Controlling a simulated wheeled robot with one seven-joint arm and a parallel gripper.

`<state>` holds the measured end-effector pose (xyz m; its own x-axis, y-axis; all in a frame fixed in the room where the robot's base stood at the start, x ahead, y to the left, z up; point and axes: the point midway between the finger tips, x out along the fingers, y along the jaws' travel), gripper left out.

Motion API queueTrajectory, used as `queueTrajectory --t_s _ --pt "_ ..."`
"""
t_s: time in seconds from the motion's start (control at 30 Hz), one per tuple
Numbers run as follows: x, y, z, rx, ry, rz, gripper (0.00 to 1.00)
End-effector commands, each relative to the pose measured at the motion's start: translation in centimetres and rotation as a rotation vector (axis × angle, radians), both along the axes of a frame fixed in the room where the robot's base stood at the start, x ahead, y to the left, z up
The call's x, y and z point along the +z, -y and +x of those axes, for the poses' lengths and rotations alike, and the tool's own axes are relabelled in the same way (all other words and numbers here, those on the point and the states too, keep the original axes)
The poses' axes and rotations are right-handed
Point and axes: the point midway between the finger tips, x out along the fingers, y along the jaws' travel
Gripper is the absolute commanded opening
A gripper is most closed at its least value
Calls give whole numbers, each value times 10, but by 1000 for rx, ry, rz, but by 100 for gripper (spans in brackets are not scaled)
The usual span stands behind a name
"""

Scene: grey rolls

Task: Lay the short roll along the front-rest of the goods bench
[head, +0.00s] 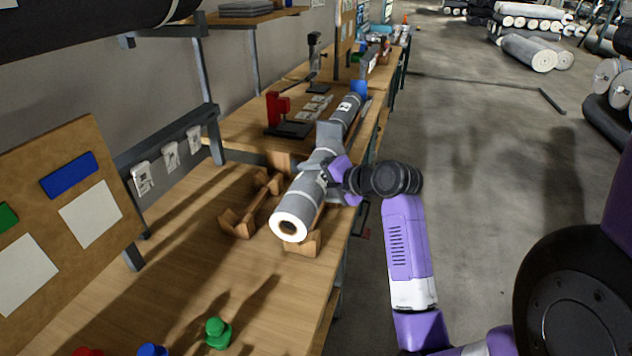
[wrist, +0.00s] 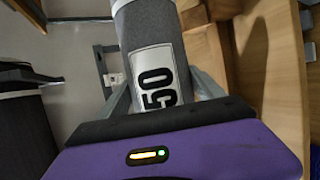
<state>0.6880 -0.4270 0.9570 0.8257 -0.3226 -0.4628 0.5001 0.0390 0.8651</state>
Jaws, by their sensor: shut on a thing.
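The grey roll (head: 303,197) has a white end with a brown core, facing the camera in the head view. It lies lengthwise along the front side of the goods bench (head: 190,285). Its near end is over the wooden front-rest (head: 302,247); I cannot tell whether it touches. My gripper (head: 326,160) is shut around the roll from the aisle side. In the wrist view the roll (wrist: 150,25) carries a white label reading 50, between my fingers. Beyond my gripper a grey length with a white label (head: 346,106) continues in line; whether it is the same roll is unclear.
A second wooden rest (head: 240,222) stands empty behind the roll. A red and black device (head: 278,113) stands farther along the bench. Green (head: 217,333) and blue (head: 152,349) knobbed pieces stand at the near end. A dark roll (head: 90,22) hangs overhead. The aisle floor is open.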

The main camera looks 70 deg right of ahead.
Motion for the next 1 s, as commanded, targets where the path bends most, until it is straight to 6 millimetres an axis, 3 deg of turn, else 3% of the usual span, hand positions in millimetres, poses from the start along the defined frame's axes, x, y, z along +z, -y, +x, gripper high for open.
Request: queueTrajectory --t_s 0.5,0.97,1.0 --pt "-48 0 0 0 2 -2 16" --pt "-53 0 0 1 2 -1 16" --pt "-53 0 0 0 2 -2 83"
